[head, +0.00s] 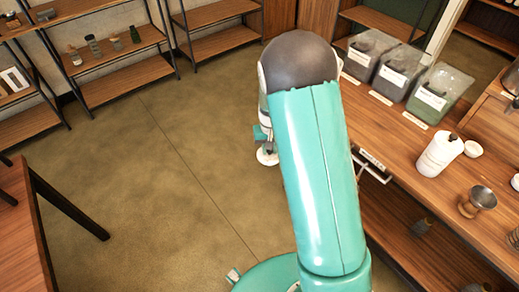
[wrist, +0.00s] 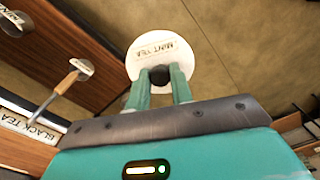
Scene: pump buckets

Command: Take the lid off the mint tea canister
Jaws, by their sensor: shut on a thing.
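My gripper (wrist: 160,78) is shut on the dark knob of a round white lid marked MINT TEA (wrist: 174,48) in the wrist view. The lid is seen against the bare floor, and no canister shows around its edge. In the head view a white disc (head: 267,157) shows below my gripper (head: 264,137), left of the counter; my arm hides part of this area. Several clear bins stand on the counter, one with green contents (head: 440,88). Their labels are too small to read there, so I cannot tell which holds mint tea.
A BLACK TEA label (wrist: 30,128) shows at the wrist view's left. Shelves line the back wall. The floor (head: 170,180) is clear.

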